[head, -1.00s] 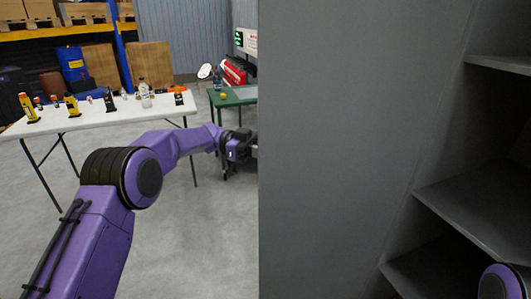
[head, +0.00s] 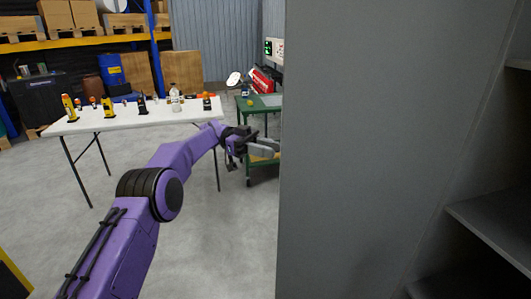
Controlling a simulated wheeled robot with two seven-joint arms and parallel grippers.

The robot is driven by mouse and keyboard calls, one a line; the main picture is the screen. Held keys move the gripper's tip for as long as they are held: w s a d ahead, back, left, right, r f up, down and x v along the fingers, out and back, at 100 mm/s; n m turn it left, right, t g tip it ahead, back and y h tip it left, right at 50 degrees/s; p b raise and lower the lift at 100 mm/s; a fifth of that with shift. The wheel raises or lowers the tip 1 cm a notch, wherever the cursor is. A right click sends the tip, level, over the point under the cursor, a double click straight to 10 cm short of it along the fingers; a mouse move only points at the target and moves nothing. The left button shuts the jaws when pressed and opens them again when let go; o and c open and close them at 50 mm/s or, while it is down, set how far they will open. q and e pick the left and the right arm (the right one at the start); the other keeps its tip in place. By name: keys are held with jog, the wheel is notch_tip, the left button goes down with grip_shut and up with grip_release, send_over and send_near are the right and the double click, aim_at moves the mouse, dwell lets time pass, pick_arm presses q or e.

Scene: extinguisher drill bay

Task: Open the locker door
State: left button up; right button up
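The grey locker door (head: 360,150) stands swung open and fills the middle of the head view, its flat face toward me. To its right is the dark locker inside with grey shelves (head: 495,230). My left gripper (head: 268,148) is at the left edge of the door, with its grey fingers showing beside that edge. I see no handle, and I cannot tell whether the fingers touch the door or how far apart they are. My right gripper is not in view.
A white folding table (head: 130,121) with several small devices and a bottle stands at the back left. A green cart (head: 258,103) stands behind my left gripper. Boxes and shelving line the back.

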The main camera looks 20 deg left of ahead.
pick_arm(q)
jog(key=shift+w+a, duration=0.1)
jog(key=shift+a, duration=0.9)
